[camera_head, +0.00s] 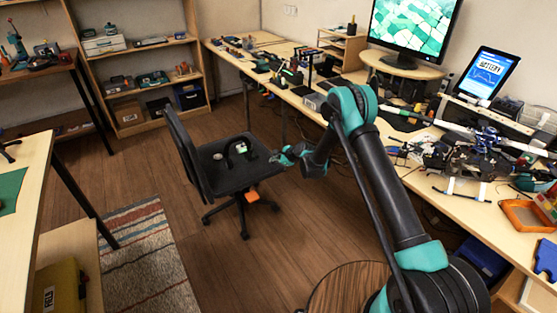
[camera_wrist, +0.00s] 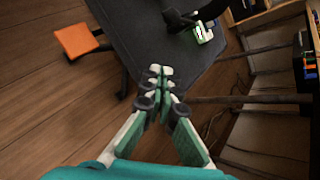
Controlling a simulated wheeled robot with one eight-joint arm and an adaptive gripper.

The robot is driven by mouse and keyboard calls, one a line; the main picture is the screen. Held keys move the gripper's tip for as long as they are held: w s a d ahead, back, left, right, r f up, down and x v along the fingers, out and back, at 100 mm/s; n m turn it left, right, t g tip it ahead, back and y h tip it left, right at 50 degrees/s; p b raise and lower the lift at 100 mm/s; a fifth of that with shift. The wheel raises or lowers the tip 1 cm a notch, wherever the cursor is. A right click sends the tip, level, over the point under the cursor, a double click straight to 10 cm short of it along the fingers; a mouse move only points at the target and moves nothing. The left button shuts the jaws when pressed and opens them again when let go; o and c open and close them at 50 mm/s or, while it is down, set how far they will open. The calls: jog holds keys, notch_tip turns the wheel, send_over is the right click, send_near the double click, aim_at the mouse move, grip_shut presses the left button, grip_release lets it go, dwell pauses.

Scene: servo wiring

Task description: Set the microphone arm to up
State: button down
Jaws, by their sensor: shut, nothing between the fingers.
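A black arched thing that looks like a headset (camera_head: 238,147) stands on the seat of the office chair (camera_head: 222,178). In the wrist view a dark curved part of it (camera_wrist: 183,20) shows at the top edge. I cannot make out a microphone arm or its position. My gripper (camera_head: 277,158) is at the right side of the seat, apart from the headset. In the wrist view my gripper (camera_wrist: 157,78) is shut and empty, its fingertips together in front of the dark seat.
A small white and green item (camera_wrist: 203,32) lies beside the headset, and a pale round item (camera_head: 217,156) lies on its left. An orange piece (camera_head: 252,196) is below the seat. The cluttered desk (camera_head: 415,180) runs along the right.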

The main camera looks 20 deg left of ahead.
jog(key=shift+s+a+r, duration=0.1)
jog(key=shift+a+r, duration=0.05)
jog(key=shift+a, duration=2.35)
